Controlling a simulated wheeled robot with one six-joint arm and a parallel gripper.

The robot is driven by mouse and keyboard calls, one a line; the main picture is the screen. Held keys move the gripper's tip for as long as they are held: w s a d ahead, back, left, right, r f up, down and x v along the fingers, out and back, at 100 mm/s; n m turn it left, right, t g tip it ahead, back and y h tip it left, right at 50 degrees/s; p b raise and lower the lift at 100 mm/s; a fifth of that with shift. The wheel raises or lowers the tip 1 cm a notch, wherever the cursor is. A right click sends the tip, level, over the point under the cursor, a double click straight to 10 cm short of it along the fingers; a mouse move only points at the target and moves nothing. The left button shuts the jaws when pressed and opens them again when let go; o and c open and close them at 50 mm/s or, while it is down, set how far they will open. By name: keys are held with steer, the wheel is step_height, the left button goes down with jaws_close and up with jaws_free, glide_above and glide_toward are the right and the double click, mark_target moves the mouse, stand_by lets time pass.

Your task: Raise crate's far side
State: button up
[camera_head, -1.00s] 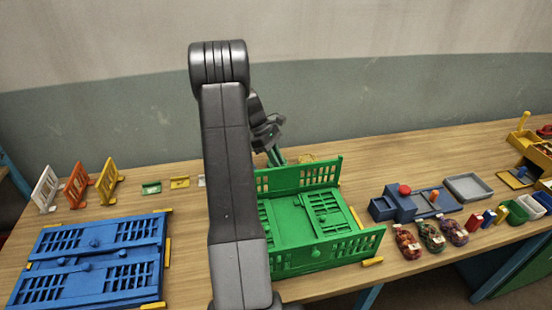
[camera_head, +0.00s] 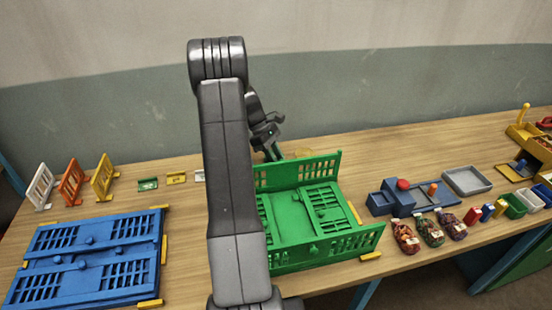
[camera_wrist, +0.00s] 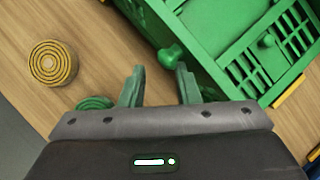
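The green crate (camera_head: 297,222) stands on the table right of my arm. Its far side (camera_head: 300,172) and near side (camera_head: 338,247) are upright; slotted panels lie flat between them. My arm hides its left end. My gripper (camera_head: 272,152) is beyond the crate's far left corner. In the wrist view my gripper (camera_wrist: 160,72) has its two green fingers apart with nothing between them. A green knob (camera_wrist: 172,55) on the crate's green panel (camera_wrist: 150,18) is just past the fingertips, nearer the right finger. I cannot tell whether they touch.
A yellow ringed disc (camera_wrist: 53,63) and a green one (camera_wrist: 95,103) lie left of the fingers. A folded blue crate (camera_head: 88,255) lies at left, with small upright racks (camera_head: 72,182) behind. Blue boxes (camera_head: 398,198) and sacks (camera_head: 430,230) are at right.

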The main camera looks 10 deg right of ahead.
steer(key=shift+w+r, duration=0.1)
steer(key=shift+r, duration=0.05)
steer(key=b+v, duration=0.2)
steer(key=v, duration=1.1)
steer(key=shift+a+r, duration=0.25)
steer(key=shift+r, duration=0.1)
steer(key=shift+f, duration=0.1)
steer(key=p+x, duration=0.2)
steer(key=x, duration=1.1)
steer(key=shift+d+f, duration=0.15)
steer(key=shift+f, duration=0.15)
steer(key=shift+r, duration=0.15)
